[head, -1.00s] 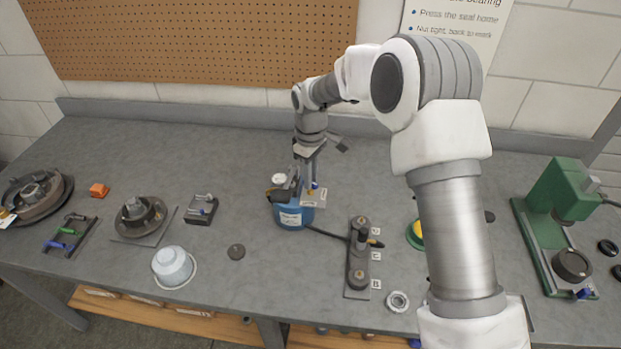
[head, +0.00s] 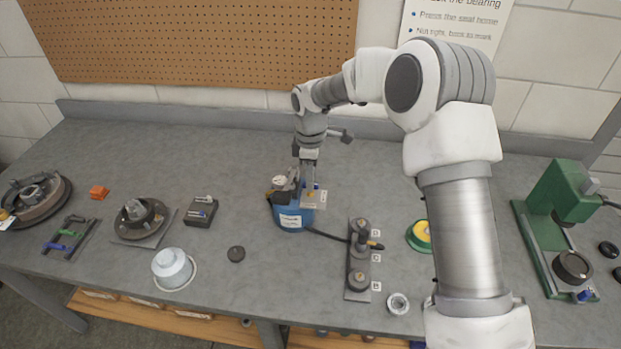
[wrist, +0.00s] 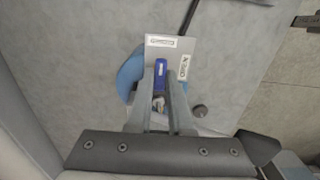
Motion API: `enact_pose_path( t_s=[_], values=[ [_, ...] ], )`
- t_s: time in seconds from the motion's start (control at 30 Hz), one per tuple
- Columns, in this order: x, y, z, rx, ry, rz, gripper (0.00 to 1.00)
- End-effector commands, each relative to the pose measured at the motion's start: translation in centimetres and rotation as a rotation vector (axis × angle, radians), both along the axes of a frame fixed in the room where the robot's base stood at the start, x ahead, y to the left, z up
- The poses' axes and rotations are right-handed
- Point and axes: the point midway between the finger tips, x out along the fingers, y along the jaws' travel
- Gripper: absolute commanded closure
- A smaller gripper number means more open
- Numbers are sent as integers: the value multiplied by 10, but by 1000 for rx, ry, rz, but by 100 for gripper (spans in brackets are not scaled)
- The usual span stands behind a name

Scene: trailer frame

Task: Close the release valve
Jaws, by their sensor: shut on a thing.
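The blue pump unit (head: 290,217) stands on the bench with a round white-faced gauge (head: 279,182) on top. It also shows in the wrist view (wrist: 128,76), partly hidden. A pale plate (wrist: 193,47) on it carries one label along its far edge and another, apparently reading OPEN, at its right. The release valve's small blue handle (wrist: 160,75) lies between the fingertips, pointing away from my gripper in the wrist view. My gripper (wrist: 161,82) is shut on this handle; in the head view my gripper (head: 309,185) reaches down over the unit. The valve's stem is hidden.
A black hose runs from the unit to a block with posts (head: 358,262) at its right. A green press (head: 560,225) stands at the far right. The bench behind the unit is clear.

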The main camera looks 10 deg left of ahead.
Motion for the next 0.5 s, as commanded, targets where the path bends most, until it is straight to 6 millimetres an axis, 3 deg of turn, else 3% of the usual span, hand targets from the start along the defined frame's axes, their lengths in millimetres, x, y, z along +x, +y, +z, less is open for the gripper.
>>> enact_pose_path(
  t_s=[0.23,0.27,0.3,0.4,0.5],
  values=[
    [1,0,1,1,-2,-1,100],
    [1,0,1,1,-2,-1,80],
    [1,0,1,1,-2,-1,72],
    [0,0,1,1,-2,-1,54],
    [0,0,0,1,-1,-1,51]
  ],
)
